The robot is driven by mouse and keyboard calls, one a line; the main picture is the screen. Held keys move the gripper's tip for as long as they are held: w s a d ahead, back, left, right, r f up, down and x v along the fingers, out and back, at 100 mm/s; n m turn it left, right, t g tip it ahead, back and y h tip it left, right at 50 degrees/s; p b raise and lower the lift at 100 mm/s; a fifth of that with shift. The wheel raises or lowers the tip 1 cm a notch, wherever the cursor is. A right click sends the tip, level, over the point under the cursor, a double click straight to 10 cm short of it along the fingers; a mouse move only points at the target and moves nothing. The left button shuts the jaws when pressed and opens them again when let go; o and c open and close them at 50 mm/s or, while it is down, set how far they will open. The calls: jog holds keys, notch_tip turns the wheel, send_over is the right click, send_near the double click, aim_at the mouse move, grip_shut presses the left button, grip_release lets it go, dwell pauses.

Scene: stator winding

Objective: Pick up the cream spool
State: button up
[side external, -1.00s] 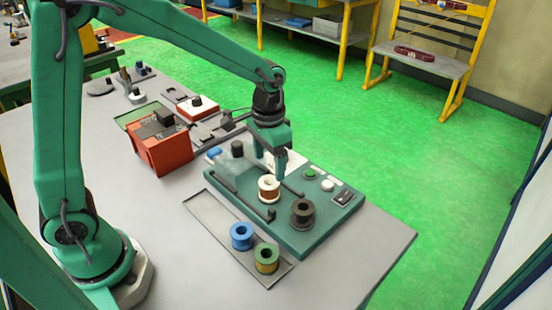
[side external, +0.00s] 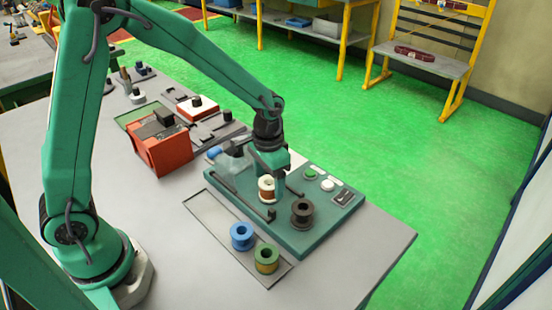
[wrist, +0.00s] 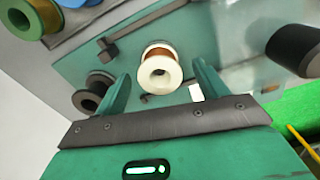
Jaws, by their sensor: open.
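The cream spool (side external: 266,189), wound with copper-coloured wire, stands on the green base plate (side external: 310,238). In the wrist view the cream spool (wrist: 160,70) shows its pale flange and central hole, between and just beyond the two green fingers. My gripper (side external: 273,187) is low over the plate at the spool; one finger hides part of it in the side view. In the wrist view my gripper (wrist: 160,84) is open, with a gap on each side of the spool. Whether a finger touches it I cannot tell.
A dark spool (side external: 302,213) stands close by on the plate. A blue spool (side external: 241,236) and a green spool (side external: 266,258) stand on the grey tray (side external: 208,212) in front. A dark cylinder (wrist: 294,50) is at the right in the wrist view. An orange-red box (side external: 163,153) stands behind left.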

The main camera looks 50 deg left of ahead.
jog(key=shift+f, duration=0.9)
jog(key=c, duration=1.1)
